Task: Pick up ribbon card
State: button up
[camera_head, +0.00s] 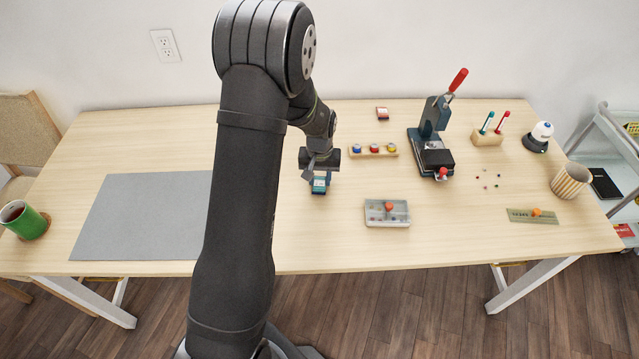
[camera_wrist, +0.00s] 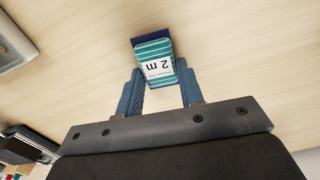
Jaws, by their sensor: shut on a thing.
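The ribbon card (camera_wrist: 155,62) is dark blue with teal striped ribbon around it and a white label reading "2 m". My gripper (camera_wrist: 160,78) is shut on it, with one blue finger at each side of the card. In the head view the card (camera_head: 319,186) shows below my gripper (camera_head: 321,176), over the middle of the table. I cannot tell whether the card touches the tabletop. My arm hides part of the table to the left of it.
A wooden holder with colored spools (camera_head: 373,151) and a hand press (camera_head: 433,140) stand behind and right. A grey mat (camera_head: 140,215) covers the left. A small reddish item (camera_head: 382,113) lies at the back.

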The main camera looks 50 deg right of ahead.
jog(key=shift+r, duration=0.1)
notch_tip(320, 180, up, 4)
jog(key=shift+r, duration=0.1)
jog(key=s+r, duration=0.7)
jog(key=s, duration=0.5)
jog(key=n, duration=0.9)
send_near(320, 181)
jog(key=w+d+r, duration=0.2)
jog(key=w+r, duration=0.1)
jog(key=w, duration=0.1)
jog(key=w+a+n, duration=0.4)
jog(key=w+n, duration=0.6)
jog(key=w, duration=0.6)
jog(key=w+a+f, duration=0.1)
jog(key=w+f, duration=0.1)
jog(key=w, duration=0.1)
jog(key=w+a+f, duration=0.2)
jog(key=w, duration=0.2)
jog(key=w+a+f, duration=0.1)
jog(key=w+f, duration=0.1)
jog(key=w, duration=0.1)
jog(key=shift+w+a+f, duration=0.3)
jog(key=shift+f, duration=0.1)
jog(key=shift+w+a+f, duration=0.2)
jog(key=shift+w+f, duration=0.15)
jog(key=shift+f, duration=1.85)
